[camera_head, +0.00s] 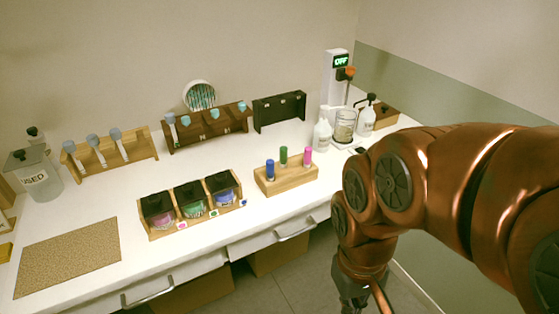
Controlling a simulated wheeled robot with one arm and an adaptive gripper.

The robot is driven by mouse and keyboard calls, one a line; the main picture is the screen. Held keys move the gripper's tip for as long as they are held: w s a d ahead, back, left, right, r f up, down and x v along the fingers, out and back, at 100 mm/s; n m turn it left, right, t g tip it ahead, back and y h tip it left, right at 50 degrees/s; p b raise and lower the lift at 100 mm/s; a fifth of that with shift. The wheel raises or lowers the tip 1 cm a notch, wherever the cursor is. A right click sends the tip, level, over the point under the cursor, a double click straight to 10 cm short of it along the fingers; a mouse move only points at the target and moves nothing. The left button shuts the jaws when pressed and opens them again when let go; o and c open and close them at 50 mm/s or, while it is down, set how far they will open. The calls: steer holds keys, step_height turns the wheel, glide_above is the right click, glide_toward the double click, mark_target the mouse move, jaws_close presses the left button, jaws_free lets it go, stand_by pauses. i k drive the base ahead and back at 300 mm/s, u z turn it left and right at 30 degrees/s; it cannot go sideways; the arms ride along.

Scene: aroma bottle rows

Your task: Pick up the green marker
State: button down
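The green marker (283,155) stands upright in a light wooden block (287,180) near the middle of the white table. A blue marker (270,169) stands to its left and a pink marker (308,155) to its right in the same block. My gripper (352,305) hangs at the lower edge of the picture, in front of the table and to the right of the block, apart from the markers. Its fingertips are cut off or too dark to make out, so its opening cannot be told.
A three-bin wooden organizer (193,229) stands left of the block. Behind are racks with droppers, a dark empty rack (280,110) and white bottles (322,134) beside a glass beaker (344,126). A cork mat (68,258) lies at front left. Table between block and dark rack is clear.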

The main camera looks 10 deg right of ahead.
mark_target(283, 149)
steer(key=u, duration=3.95)
steer(key=k, duration=1.8)
steer(key=z, duration=0.55)
